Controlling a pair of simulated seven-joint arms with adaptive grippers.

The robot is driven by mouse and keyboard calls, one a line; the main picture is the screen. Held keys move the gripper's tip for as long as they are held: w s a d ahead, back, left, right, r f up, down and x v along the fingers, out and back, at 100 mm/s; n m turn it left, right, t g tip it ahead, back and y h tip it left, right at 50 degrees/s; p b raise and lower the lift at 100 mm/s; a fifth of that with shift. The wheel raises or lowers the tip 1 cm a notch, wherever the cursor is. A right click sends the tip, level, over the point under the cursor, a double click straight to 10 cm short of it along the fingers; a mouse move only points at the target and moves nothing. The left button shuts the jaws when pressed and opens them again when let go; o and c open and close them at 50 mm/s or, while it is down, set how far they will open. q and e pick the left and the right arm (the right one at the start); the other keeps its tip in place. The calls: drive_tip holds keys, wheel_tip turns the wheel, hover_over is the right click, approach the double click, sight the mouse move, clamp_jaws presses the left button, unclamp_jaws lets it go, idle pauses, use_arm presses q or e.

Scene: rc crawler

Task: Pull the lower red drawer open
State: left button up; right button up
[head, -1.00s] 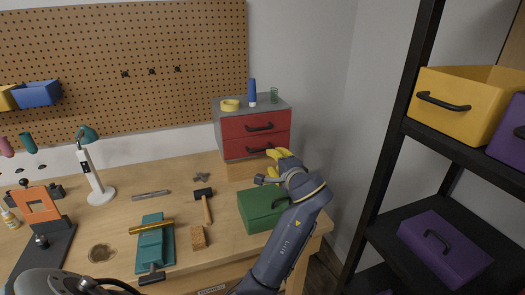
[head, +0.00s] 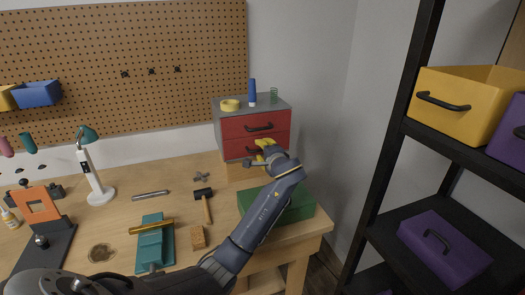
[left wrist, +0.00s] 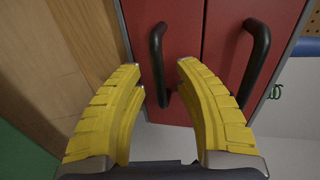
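The red drawer cabinet (head: 217,128) stands at the back right of the workbench. Its lower red drawer (head: 232,148) looks closed, its front flush with the upper one. The yellow fingers of my left gripper (head: 266,147) are in front of this drawer and hide part of its black handle. In the left wrist view the lower drawer (left wrist: 182,30) is the left red panel, and its handle (left wrist: 158,55) lies between the spread fingertips of my left gripper (left wrist: 160,68). The fingers are open, with gaps to the handle. My right gripper is not in view.
The upper red drawer (head: 232,127) has its own black handle (left wrist: 257,60), right of the fingers in the wrist view. A green box (head: 300,204) sits beneath my left forearm. A black shelf rack (head: 402,150) stands right.

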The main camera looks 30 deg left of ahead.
use_arm(q)
drive_tip(key=shift+c, duration=0.3)
clamp_jaws()
idle(0.3)
